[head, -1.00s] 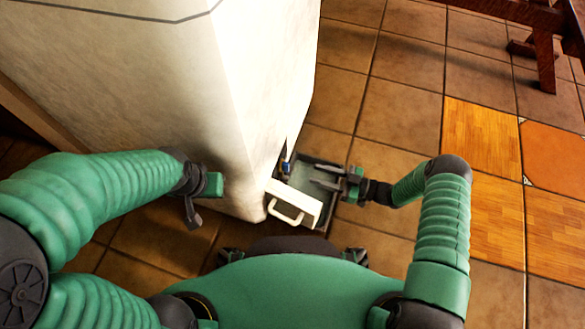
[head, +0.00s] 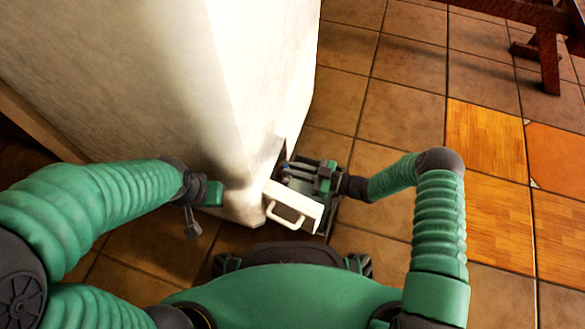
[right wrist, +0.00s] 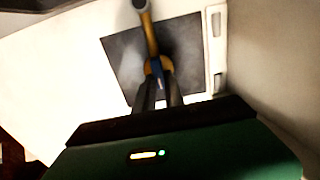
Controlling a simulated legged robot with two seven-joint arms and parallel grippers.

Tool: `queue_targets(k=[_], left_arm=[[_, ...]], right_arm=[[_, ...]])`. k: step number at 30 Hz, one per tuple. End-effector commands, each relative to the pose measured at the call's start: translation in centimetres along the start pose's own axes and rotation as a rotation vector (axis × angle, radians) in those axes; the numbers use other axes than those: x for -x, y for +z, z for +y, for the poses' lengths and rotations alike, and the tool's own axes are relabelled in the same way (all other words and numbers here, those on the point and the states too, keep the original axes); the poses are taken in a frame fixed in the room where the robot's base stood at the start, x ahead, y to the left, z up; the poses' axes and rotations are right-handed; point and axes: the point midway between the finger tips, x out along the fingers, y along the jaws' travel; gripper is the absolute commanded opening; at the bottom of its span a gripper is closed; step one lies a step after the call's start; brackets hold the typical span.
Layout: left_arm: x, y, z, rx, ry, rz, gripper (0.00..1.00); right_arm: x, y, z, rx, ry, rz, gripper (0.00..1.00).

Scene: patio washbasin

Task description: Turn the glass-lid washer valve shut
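The valve (right wrist: 152,66) shows in the right wrist view as a brass-coloured stem with a blue tip, against a dark square recess in a white wall. In the head view it sits low at the white block's corner and is mostly hidden by my right gripper (head: 302,168). In the right wrist view my right gripper (right wrist: 158,82) has its two dark fingers apart, one each side of the blue tip. I cannot tell whether they touch it. My left gripper (head: 198,205) hangs empty left of the block's corner; its finger gap is unclear.
A tall white block (head: 245,75) fills the upper left. A white panel with a handle (head: 290,208) sticks out at its foot, close to my right gripper. Tiled floor (head: 395,120) to the right is clear. A wooden frame (head: 548,50) stands at the upper right.

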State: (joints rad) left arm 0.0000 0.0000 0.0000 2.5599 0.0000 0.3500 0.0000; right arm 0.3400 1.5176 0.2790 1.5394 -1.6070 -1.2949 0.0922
Motion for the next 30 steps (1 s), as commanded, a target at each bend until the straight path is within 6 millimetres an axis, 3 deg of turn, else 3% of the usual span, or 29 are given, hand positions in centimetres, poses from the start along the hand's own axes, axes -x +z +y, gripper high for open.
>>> queue_targets(k=[17,30], left_arm=[[0.3,-0.1,0.0,0.0,0.0,0.0,0.0],[2.0,-0.5,0.0,0.0,0.0,0.0,0.0]], right_arm=[[0.0,0.0,0.0,0.052,0.001,-0.002,0.0],[0.1,0.0,-0.5,0.379,-0.001,-0.003,0.0]])
